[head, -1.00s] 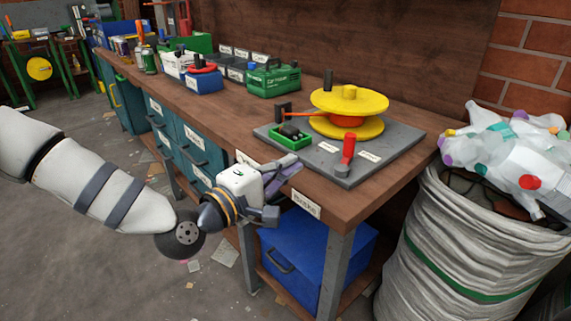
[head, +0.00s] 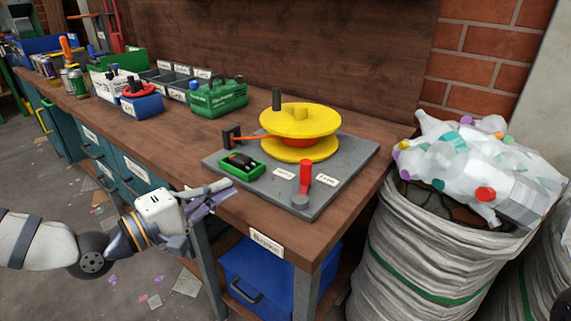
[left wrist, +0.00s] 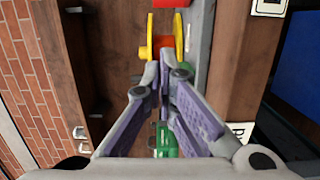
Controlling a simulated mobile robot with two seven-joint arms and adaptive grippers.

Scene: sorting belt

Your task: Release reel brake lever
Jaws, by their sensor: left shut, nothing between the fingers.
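The brake lever (head: 306,176) is a red handle standing up from a round grey pivot on the front part of a grey base plate (head: 343,183). Behind it on the plate is a yellow reel (head: 298,122) with an orange-red core. My left gripper (head: 229,184) is shut and empty at the plate's left front edge, left of the lever and apart from it. In the left wrist view the fingertips (left wrist: 165,72) are together, with the reel (left wrist: 178,40) beyond them. A red piece at that view's top edge is too cropped to identify. My right gripper is out of view.
A small green tray (head: 241,167) with a dark object sits on the plate near my fingertips. A green toolbox (head: 218,97) and bins stand further back. A grey sack (head: 430,255) of plastic bottles is at the right. A blue crate (head: 262,282) is under the bench.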

